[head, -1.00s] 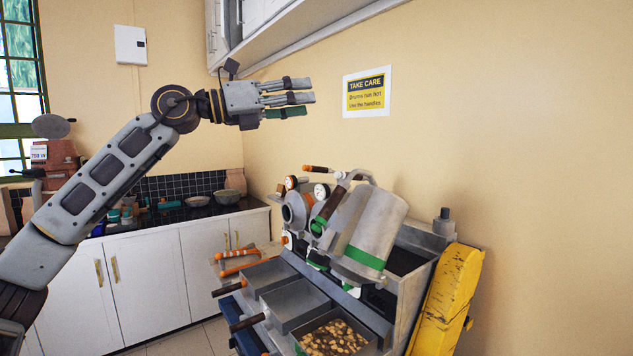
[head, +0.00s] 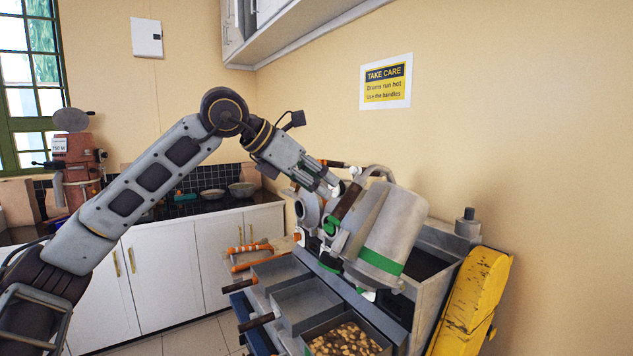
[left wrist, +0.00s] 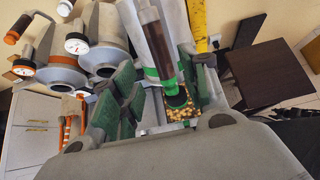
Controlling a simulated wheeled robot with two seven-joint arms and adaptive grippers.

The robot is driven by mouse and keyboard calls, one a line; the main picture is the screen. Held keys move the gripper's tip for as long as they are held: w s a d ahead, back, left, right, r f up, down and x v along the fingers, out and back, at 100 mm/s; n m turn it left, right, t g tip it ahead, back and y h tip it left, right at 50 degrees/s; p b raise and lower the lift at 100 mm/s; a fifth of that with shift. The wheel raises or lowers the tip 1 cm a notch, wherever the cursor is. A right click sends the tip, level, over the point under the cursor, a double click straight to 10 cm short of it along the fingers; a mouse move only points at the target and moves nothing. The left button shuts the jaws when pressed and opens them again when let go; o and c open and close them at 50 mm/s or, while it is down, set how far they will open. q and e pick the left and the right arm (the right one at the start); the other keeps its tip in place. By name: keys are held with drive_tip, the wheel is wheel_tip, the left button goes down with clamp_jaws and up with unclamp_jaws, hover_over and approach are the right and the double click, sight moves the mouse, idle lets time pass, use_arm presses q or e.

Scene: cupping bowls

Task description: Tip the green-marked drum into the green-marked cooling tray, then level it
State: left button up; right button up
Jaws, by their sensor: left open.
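The green-marked drum (head: 388,232) is a pale metal cylinder with a green band, tilted above the cooling trays. Its brown handle (left wrist: 152,36) has a green band at its lower end. The green-marked cooling tray (head: 345,340) is the nearest in the row and holds light-brown beans; these beans also show in the left wrist view (left wrist: 181,113). My left gripper (head: 330,184) is at the handle side of the drum. In the left wrist view its green-padded fingers (left wrist: 162,72) are open on either side of the handle; contact cannot be told. My right gripper is out of view.
Other drums with gauges (left wrist: 98,40) stand beside the green-marked one. Empty trays (head: 298,302) lie beside the bean tray. A yellow cover (head: 472,300) closes the machine's right end. A counter with bowls (head: 242,189) is behind, left.

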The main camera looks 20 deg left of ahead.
sight(342, 200)
use_arm(q)
drive_tip(key=shift+w+f, duration=0.1)
drive_tip(key=shift+f, duration=0.1)
idle(0.6)
drive_tip(key=shift+x, duration=4.15)
drive_tip(key=shift+w, duration=0.1)
drive_tip(key=shift+c, duration=0.4)
drive_tip(key=shift+f, duration=0.1)
drive_tip(key=c, duration=0.7)
clamp_jaws()
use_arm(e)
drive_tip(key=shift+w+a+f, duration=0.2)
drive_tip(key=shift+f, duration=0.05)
